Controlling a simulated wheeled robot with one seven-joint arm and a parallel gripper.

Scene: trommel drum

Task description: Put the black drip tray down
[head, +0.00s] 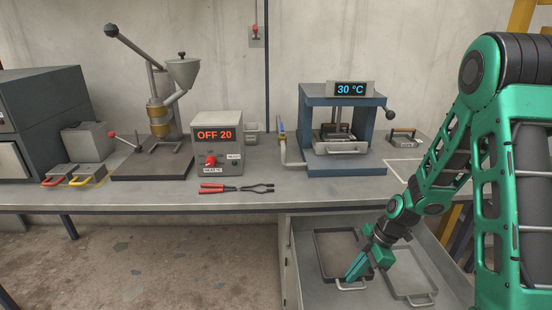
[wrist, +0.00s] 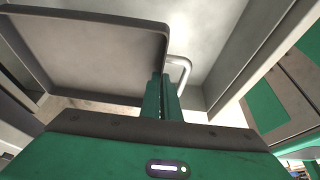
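The black drip tray (head: 322,254) is a shallow rectangular pan with a dark rim and a pale metal handle at its near end. It is in or just above the open drawer, on the left side; I cannot tell whether it touches the drawer floor. My gripper (head: 352,276) points down at the handle end, its green fingers close together on the handle. In the wrist view the dark tray (wrist: 95,50) fills the upper left, and the handle loop shows just right of my gripper (wrist: 162,85). The fingers hide part of the handle.
A lighter grey tray (head: 412,276) with a handle lies in the drawer (head: 287,262) to the right, close beside. The bench above holds a blue press (head: 374,125), a control box (head: 218,153), pliers-like tools (head: 225,189) and a lever grinder (head: 181,73). A marked rectangle (head: 404,168) on the bench is bare.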

